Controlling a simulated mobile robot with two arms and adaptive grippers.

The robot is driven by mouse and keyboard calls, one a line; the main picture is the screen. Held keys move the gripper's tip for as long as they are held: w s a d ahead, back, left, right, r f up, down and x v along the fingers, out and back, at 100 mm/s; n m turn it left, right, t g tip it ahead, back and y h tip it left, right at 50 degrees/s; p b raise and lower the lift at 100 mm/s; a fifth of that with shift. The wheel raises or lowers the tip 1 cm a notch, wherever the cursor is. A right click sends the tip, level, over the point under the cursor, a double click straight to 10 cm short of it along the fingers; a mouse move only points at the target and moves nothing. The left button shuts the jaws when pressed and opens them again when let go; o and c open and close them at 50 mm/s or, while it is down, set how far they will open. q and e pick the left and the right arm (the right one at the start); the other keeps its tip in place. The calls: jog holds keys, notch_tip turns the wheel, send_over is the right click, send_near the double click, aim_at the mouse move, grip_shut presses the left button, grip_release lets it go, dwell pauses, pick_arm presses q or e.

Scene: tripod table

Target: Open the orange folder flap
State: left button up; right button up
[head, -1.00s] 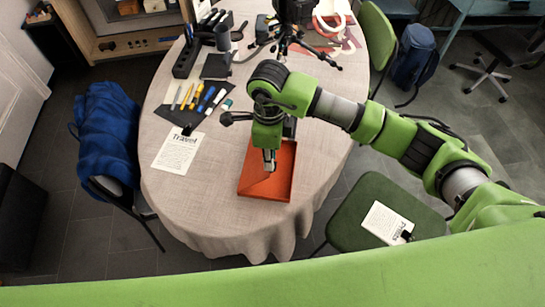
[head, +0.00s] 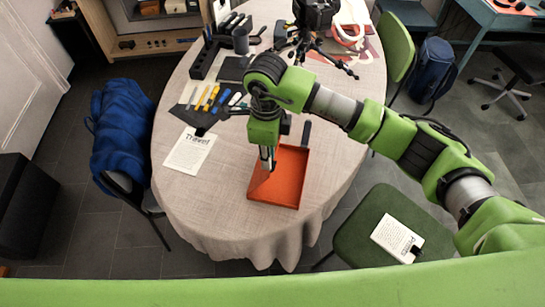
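The orange folder (head: 287,188) lies on the cloth-covered table near its front edge. It looks like a shallow tray with raised edges, and a lighter orange patch shows at its left side. I cannot tell clearly where the flap lies. My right gripper (head: 267,163) points down over the folder's left part, with its fingertips at or just above the surface. The fingers look close together, but their gap is too small to read. Contact with the folder cannot be made out. My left gripper is not in view.
A printed sheet (head: 188,152) lies left of the folder, with several pens on a dark mat (head: 207,110) behind it. A tripod (head: 318,48) stands at the back. A green chair (head: 372,238) with a paper is at the right. The table front is clear.

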jog(key=shift+w+a+r, duration=0.15)
jog(key=shift+a, duration=0.5)
jog(key=shift+w+a+r+b, duration=0.2)
jog(key=shift+a+b, duration=0.15)
jog(key=shift+a, duration=0.3)
jog(key=shift+w+a+r+b, duration=0.15)
jog(key=shift+a+b, duration=0.2)
jog(key=shift+a, duration=0.25)
jog(key=shift+w+a+b, duration=0.25)
jog(key=shift+a+b, duration=0.3)
jog(key=shift+a, duration=0.35)
jog(key=shift+w+a+b, duration=0.25)
jog(key=shift+a+b, duration=0.25)
jog(key=shift+a, duration=0.35)
jog(key=shift+w+a+b, duration=0.25)
jog(key=shift+a+b, duration=0.3)
jog(key=shift+a, duration=0.45)
jog(key=shift+w+a+f+b, duration=0.2)
jog(key=shift+a+b, duration=0.3)
jog(key=shift+a, duration=0.15)
jog(key=shift+w+a+f+b, duration=0.15)
jog(key=shift+w+a+b, duration=0.05)
jog(key=shift+a+b, duration=0.35)
jog(key=shift+a, duration=0.1)
